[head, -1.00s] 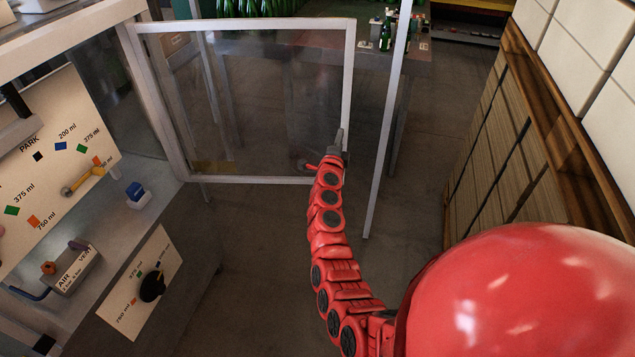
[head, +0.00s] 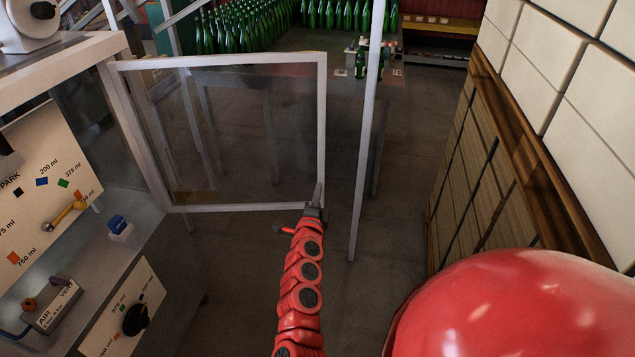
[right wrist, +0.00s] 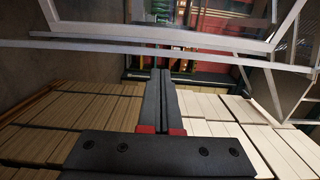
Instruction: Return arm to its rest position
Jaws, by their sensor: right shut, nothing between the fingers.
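My right arm (head: 300,275), red and jointed, reaches forward in the middle of the head view. Its gripper (head: 318,192) shows small and dark in front of the lower right corner of the framed glass door (head: 322,120); I cannot tell if it touches the frame. In the right wrist view the two dark fingers (right wrist: 161,76) lie together, shut and empty. My left gripper is in neither view.
The glass door stands open from the machine on the left, with its control panel (head: 40,185) and black knob (head: 135,320). A thin pale post (head: 366,130) stands right of the gripper. Stacked cartons (head: 480,170) line the right side. Green bottles (head: 235,35) stand behind.

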